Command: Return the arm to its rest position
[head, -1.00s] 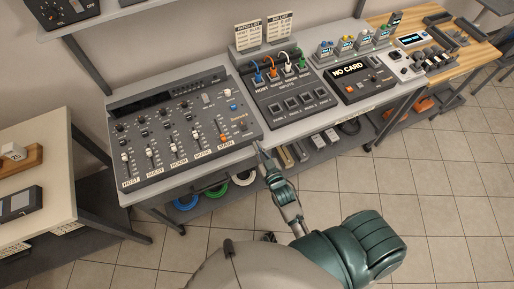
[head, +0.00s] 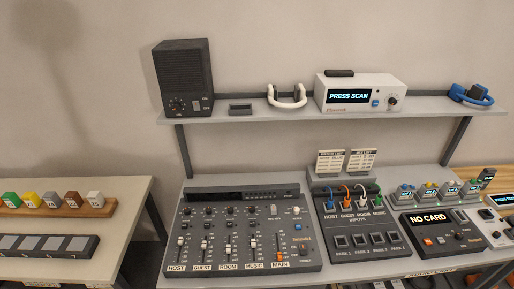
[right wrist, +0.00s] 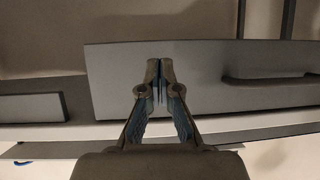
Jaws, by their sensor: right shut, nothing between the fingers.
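My right gripper (right wrist: 160,84) shows in the right wrist view. Its fingers are shut together with nothing between them. Beyond the fingertips is a plain grey panel (right wrist: 200,75), which I cannot identify for sure. Neither arm shows in the head view. My left gripper is not in view.
The audio mixer (head: 247,237), a patch panel (head: 362,228) with coloured cables and a NO CARD recorder (head: 440,232) stand on the desk. A shelf (head: 240,113) above holds a speaker (head: 184,77), white headphones (head: 287,97) and a PRESS SCAN unit (head: 360,93). A side table (head: 118,205) stands left.

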